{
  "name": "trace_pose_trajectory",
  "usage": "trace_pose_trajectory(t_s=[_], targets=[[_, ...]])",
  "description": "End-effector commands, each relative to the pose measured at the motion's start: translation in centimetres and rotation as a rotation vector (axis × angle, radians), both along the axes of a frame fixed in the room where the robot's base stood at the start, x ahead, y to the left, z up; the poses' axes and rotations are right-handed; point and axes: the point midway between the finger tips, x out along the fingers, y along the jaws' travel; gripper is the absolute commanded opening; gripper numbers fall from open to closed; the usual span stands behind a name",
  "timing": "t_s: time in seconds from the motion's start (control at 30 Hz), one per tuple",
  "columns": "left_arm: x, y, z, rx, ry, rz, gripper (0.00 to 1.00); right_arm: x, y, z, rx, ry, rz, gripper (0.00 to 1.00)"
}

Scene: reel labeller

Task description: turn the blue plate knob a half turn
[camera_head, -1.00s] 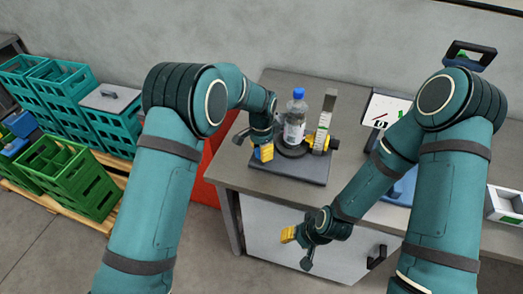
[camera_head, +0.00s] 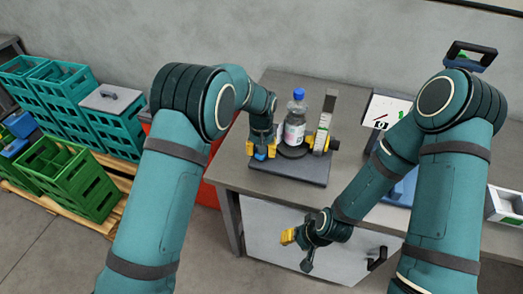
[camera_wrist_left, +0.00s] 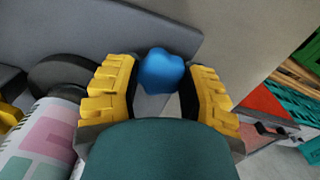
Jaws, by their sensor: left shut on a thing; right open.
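The blue plate knob (camera_wrist_left: 163,71) is lobed and sits between my left gripper's yellow-padded fingers in the left wrist view. In the head view a bit of the blue knob (camera_head: 260,156) shows at the fingertips. My left gripper (camera_head: 261,152) is shut on it at the front left of the dark base plate (camera_head: 300,170). A clear bottle (camera_head: 294,126) with a blue cap and a coloured label stands upright on the round plate (camera_head: 292,151) beside the gripper. My right gripper (camera_head: 297,246) is open and empty, in front of the bench's front edge.
A post with a pale label strip (camera_head: 325,118) stands right of the bottle. The grey bench (camera_head: 235,178) has clear room around the base plate. Green crates (camera_head: 70,180) stand at the left. A white panel with marks (camera_head: 388,108) stands at the right.

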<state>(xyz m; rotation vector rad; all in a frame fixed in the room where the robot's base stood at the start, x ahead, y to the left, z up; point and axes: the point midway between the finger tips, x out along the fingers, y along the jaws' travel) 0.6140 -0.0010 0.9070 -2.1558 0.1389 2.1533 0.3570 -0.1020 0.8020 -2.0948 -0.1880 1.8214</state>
Motion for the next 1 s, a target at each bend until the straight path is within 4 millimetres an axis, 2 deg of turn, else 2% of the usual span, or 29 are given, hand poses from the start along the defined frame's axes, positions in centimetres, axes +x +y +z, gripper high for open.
trace_pose_trajectory(t_s=[1.0], targets=[[-0.2, 0.0, -0.2, 0.006, 0.005, 0.962, 0.08, 0.5, -0.1, 1.4, -0.002, -0.011, -0.008, 0.47]])
